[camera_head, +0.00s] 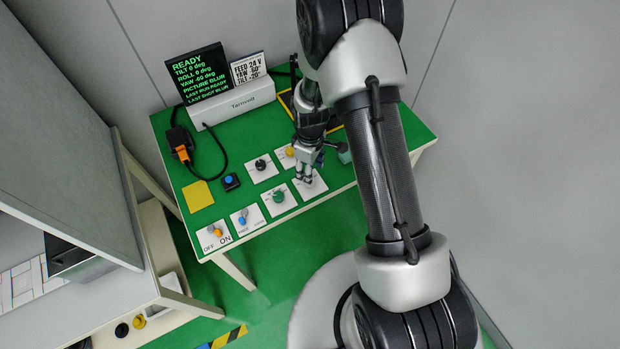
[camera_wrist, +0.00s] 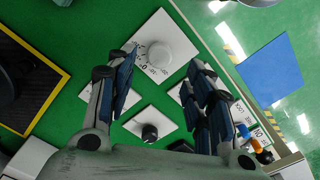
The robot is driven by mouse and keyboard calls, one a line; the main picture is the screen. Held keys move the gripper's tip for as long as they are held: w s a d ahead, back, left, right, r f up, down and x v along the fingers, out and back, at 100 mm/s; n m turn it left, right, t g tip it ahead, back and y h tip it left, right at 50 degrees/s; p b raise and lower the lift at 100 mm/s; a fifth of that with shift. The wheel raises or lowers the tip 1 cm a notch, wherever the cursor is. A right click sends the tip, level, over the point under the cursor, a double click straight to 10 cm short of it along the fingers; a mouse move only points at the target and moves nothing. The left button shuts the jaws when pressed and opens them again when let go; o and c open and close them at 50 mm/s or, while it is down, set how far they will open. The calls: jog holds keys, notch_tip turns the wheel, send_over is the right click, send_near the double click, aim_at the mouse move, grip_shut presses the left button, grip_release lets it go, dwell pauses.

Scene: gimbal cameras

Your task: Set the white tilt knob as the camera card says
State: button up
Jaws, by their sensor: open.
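The white tilt knob (camera_wrist: 158,54) is round and sits on a white plate with a printed scale in the wrist view. My gripper (camera_wrist: 162,60) is open, with one finger on each side of the knob in the picture; I cannot tell whether they touch it. In the head view my gripper (camera_head: 305,179) is over the front right plate (camera_head: 317,188) and hides the knob. The card (camera_head: 248,69) reads FEED 24 V, YAW 60°, TILT -20°. The dark screen (camera_head: 200,75) reads READY, TILT 0 deg, ROLL 0 deg, YAW -60 deg, PICTURE BLUR.
A black knob (camera_head: 261,164), a green knob (camera_head: 279,196), a yellow knob (camera_head: 290,151), a blue switch (camera_head: 243,217) and an orange OFF/ON switch (camera_head: 215,231) are close by. A blue button (camera_head: 230,181) and yellow square (camera_head: 198,196) lie left. A yellow-edged black mat (camera_wrist: 30,85) lies behind.

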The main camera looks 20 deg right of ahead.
notch_tip(320, 180, down, 6)
jog(key=shift+r+b, duration=0.25)
jog(key=shift+b, duration=0.2)
jog(key=shift+c, duration=0.4)
jog(key=c, duration=1)
